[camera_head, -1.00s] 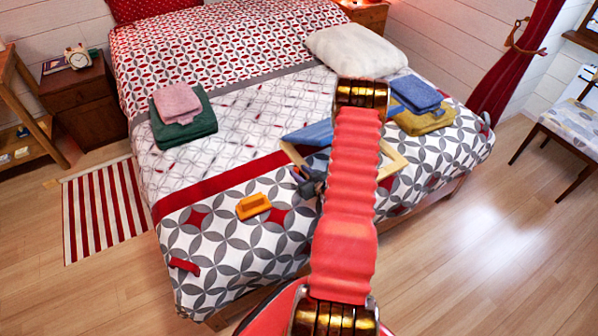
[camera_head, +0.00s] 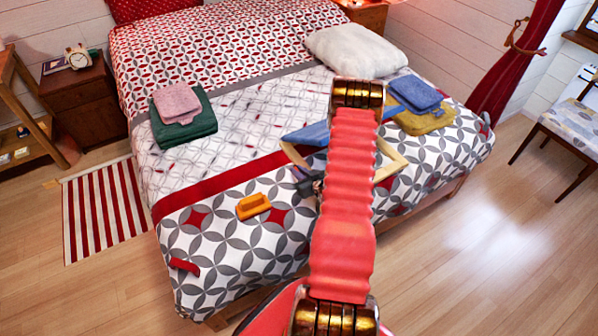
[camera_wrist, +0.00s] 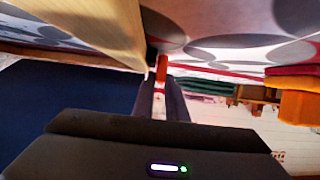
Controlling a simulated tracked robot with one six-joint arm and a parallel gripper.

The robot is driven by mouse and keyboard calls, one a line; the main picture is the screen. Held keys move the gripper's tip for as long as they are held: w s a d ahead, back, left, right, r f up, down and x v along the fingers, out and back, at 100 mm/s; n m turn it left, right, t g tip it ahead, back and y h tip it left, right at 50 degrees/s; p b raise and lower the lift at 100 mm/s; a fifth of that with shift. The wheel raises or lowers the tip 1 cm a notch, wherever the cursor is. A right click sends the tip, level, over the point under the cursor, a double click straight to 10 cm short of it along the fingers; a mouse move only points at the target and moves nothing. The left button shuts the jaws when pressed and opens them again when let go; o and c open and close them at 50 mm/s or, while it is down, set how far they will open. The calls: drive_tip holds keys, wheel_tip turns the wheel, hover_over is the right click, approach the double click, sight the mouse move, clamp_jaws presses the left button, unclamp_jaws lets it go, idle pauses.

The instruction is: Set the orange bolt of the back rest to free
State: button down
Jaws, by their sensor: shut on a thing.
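The back rest, with a blue panel (camera_head: 312,134) and pale wooden frame (camera_head: 391,166), lies on the bed, partly hidden behind my arm. In the wrist view its wooden frame (camera_wrist: 95,28) runs across the upper left and a dark blue surface (camera_wrist: 50,100) fills the left. The orange bolt (camera_wrist: 162,66) shows at the tips of my gripper (camera_wrist: 160,88), whose dark fingers are shut on it. In the head view my gripper (camera_head: 309,185) is small and dark at the left side of the frame, partly behind my arm; the bolt cannot be made out there.
An orange block (camera_head: 253,206) and a small red thing (camera_head: 184,265) lie on the bed's near part. Folded towels (camera_head: 182,105) lie at left, others (camera_head: 420,105) at right, near a white pillow (camera_head: 356,50). The floor (camera_head: 480,240) at right is clear.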

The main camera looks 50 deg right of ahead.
idle(0.3)
drive_tip(key=shift+s+a, duration=0.2)
drive_tip(key=shift+s, duration=0.45)
drive_tip(key=shift+s+a, duration=0.15)
drive_tip(key=shift+s, duration=0.5)
drive_tip(key=c, duration=1.8)
unclamp_jaws()
drive_tip(key=shift+o, duration=0.2)
drive_tip(key=v, duration=1.3)
drive_tip(key=shift+s, duration=0.4)
